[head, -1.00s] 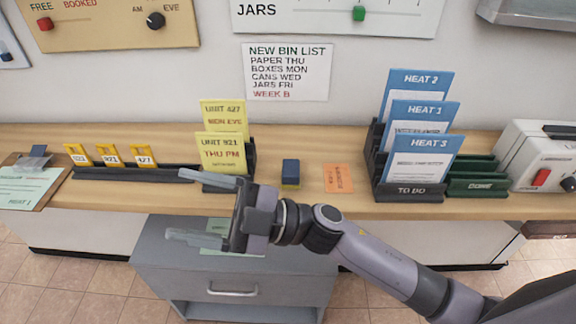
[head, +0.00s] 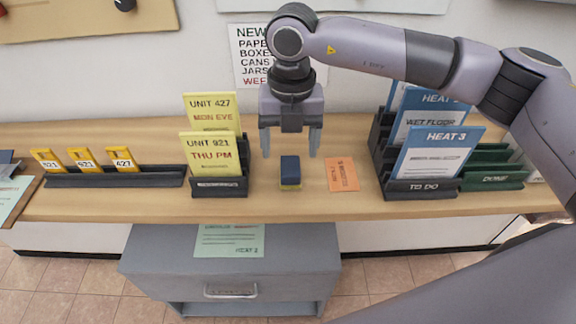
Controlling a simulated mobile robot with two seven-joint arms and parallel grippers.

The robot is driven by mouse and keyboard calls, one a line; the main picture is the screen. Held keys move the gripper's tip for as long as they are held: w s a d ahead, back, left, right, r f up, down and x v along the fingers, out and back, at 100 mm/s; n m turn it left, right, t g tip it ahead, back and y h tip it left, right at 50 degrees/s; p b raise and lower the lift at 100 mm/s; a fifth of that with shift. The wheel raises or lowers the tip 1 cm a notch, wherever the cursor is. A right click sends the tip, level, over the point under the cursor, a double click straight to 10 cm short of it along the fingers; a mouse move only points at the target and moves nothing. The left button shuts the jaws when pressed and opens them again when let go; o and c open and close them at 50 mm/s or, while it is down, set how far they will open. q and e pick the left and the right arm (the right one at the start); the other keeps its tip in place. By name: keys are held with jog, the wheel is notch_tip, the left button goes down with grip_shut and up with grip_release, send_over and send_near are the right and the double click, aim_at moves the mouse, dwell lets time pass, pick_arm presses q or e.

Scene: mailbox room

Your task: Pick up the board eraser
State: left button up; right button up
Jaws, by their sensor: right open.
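The board eraser (head: 290,172) is a small block, dark blue with a yellow lower part. It sits on the wooden counter between the yellow card rack and an orange note. My right gripper (head: 290,152) points down with its two fingers apart, just behind and above the eraser in the picture. The fingers are empty and do not appear to touch the eraser. The exact height of the fingertips over the counter is hard to tell. My left gripper is not in view.
The yellow card rack (head: 219,187) stands to the left and the orange note (head: 342,174) lies to the right. The TO DO rack (head: 417,190) with blue cards is further right. Yellow tags stand in a black rail (head: 113,178) at left. A grey cabinet (head: 290,262) is in front.

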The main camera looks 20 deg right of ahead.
aim_at(290, 165)
jog(key=shift+w+d+f, duration=0.15)
jog(key=shift+w+d, duration=0.05)
jog(key=shift+d, duration=0.1)
notch_tip(290, 165, down, 6)
jog(key=shift+a+r+p, duration=0.15)
jog(key=shift+r+p, duration=0.1)
jog(key=shift+p, duration=0.6)
jog(key=shift+f, duration=0.5)
jog(key=c, duration=1.1)
